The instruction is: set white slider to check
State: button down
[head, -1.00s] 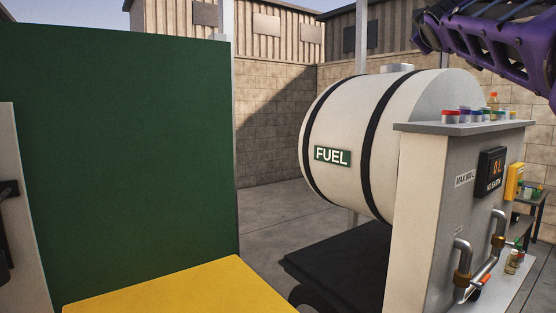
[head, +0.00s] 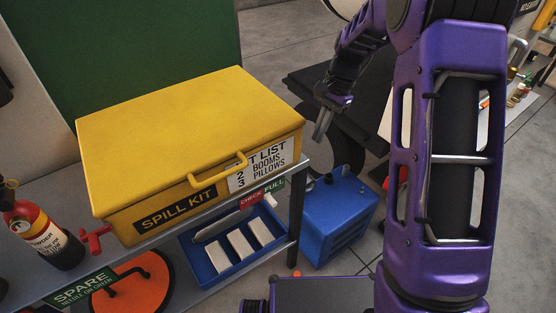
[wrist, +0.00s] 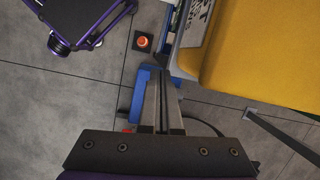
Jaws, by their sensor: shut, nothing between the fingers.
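The white slider (head: 268,201) is a small pale block at the shelf's front edge. It sits just below a label with a red CHECK part (head: 251,198) on the left and a green FULL part (head: 275,186) on the right. The slider is nearer the green part; its exact setting is too small to tell. My gripper (head: 321,126) is shut and empty. It points down, to the right of the yellow box and above and right of the slider. In the wrist view the shut fingers (wrist: 163,77) show over the blue can; the slider is not clear there.
The yellow spill kit box (head: 170,130) stands on the grey shelf, left of my gripper. A blue tray (head: 205,272) with white blocks lies below. A blue can (head: 335,215) stands on the floor at right. A fire extinguisher (head: 40,230) is at far left.

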jog(key=s+a+f+m+g+y, duration=0.2)
jog(key=s+a+f+y, duration=0.1)
jog(key=s+a, duration=0.1)
jog(key=b, duration=0.3)
send_near(274, 201)
jog(key=x, duration=0.6)
jog(key=shift+a+f, duration=0.15)
jog(key=shift+f, duration=0.25)
jog(key=shift+s, duration=0.1)
jog(key=shift+s+a+p, duration=0.25)
jog(key=shift+s+a, duration=0.3)
jog(key=shift+a, duration=0.2)
jog(key=shift+s+a+p, duration=0.3)
jog(key=shift+s+a, duration=0.2)
jog(key=shift+a, duration=0.3)
jog(key=shift+s+a+p, duration=0.25)
jog(key=shift+s+a, duration=0.3)
jog(key=shift+a, duration=0.2)
